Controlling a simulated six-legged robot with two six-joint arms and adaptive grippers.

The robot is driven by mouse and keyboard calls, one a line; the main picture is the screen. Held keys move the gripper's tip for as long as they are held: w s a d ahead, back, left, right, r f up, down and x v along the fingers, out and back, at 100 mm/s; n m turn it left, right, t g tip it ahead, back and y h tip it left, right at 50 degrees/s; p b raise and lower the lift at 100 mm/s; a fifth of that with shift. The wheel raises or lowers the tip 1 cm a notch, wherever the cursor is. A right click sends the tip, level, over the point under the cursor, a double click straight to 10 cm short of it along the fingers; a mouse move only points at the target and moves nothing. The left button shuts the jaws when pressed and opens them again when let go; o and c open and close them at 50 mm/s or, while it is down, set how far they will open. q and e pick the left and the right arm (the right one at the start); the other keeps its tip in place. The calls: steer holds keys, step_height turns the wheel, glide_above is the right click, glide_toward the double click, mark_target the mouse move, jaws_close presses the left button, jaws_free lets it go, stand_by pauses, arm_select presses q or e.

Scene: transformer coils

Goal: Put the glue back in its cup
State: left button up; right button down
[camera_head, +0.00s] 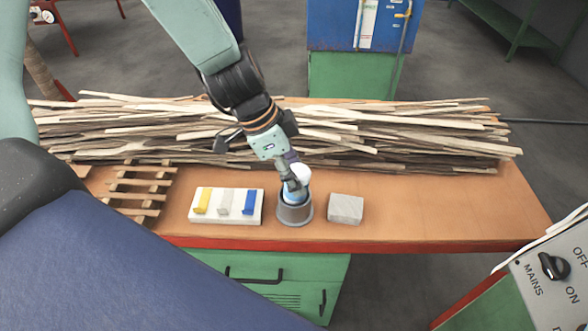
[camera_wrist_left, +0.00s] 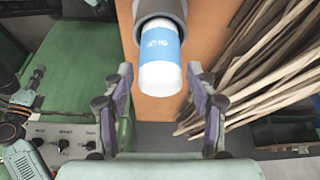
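The glue (camera_head: 295,196) is a white bottle with a blue label. It stands in a grey round cup (camera_head: 296,215) on the orange tabletop. My left gripper (camera_head: 291,177) is at the top of the bottle in the head view. In the left wrist view the glue (camera_wrist_left: 160,68) sits with one end inside the cup (camera_wrist_left: 160,10). There the fingers of my left gripper (camera_wrist_left: 160,76) are spread on both sides of the bottle, with gaps showing between them and it. My right gripper is not in view.
A white block with yellow, grey and blue pieces (camera_head: 226,218) lies left of the cup. A grey block (camera_head: 345,208) lies right of it. A pile of wooden strips (camera_head: 400,135) fills the back of the table (camera_head: 440,215). The table's right front is clear.

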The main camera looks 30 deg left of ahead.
arm_select(q)
steer(key=shift+o, duration=0.8)
steer(key=shift+a, duration=0.1)
steer(key=shift+r, duration=0.1)
steer(key=shift+s+a+r, duration=0.15)
steer(key=shift+a+r, duration=0.05)
steer(key=shift+r, duration=0.5)
steer(key=shift+v, duration=1.15)
steer(key=v, duration=0.8)
steer(key=shift+s, duration=0.1)
